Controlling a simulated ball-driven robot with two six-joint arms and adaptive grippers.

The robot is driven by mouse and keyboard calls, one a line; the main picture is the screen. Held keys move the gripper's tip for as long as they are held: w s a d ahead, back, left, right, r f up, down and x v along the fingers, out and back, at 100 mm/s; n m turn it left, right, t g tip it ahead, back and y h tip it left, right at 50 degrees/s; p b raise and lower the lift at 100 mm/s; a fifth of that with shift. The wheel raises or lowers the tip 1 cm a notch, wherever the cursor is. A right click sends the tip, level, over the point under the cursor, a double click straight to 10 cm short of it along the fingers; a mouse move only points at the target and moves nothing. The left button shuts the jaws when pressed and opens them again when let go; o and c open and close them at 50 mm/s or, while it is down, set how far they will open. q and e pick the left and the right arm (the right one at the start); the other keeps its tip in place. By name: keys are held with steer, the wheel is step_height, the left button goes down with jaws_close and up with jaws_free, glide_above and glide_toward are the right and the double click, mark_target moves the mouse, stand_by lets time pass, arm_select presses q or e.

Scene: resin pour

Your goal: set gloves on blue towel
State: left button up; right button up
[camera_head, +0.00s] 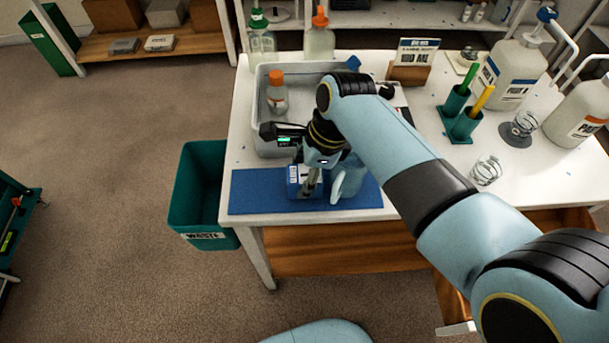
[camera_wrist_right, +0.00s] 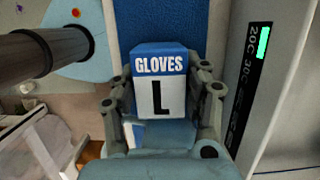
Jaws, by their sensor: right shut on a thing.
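The gloves box is blue and white and reads GLOVES L in the right wrist view (camera_wrist_right: 161,92). It also shows in the head view (camera_head: 295,182), over the middle of the blue towel (camera_head: 250,193). My right gripper (camera_head: 311,186) reaches down from above and is shut on the box, with a finger on each side in the wrist view (camera_wrist_right: 162,88). I cannot tell whether the box touches the towel or hangs just above it. The gripper hides part of the box in the head view. My left gripper is not in view.
A grey tray (camera_head: 262,138) with an orange-capped bottle (camera_head: 277,92) stands just behind the towel. A green waste bin (camera_head: 200,190) is left of the table. A clear cup (camera_head: 486,170), green holders (camera_head: 466,126) and large pump bottles (camera_head: 510,72) stand to the right.

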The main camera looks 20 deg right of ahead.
steer(key=shift+f, duration=0.15)
steer(key=o, duration=1.4)
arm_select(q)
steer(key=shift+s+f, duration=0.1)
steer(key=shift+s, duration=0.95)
arm_select(e)
steer(key=shift+r, duration=0.4)
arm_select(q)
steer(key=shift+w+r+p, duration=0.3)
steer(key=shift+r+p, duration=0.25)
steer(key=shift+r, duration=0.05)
arm_select(e)
steer(key=v, duration=1.1)
steer(key=shift+s+d+r, duration=0.1)
steer(key=shift+d+r, duration=0.05)
steer(key=shift+r, duration=0.1)
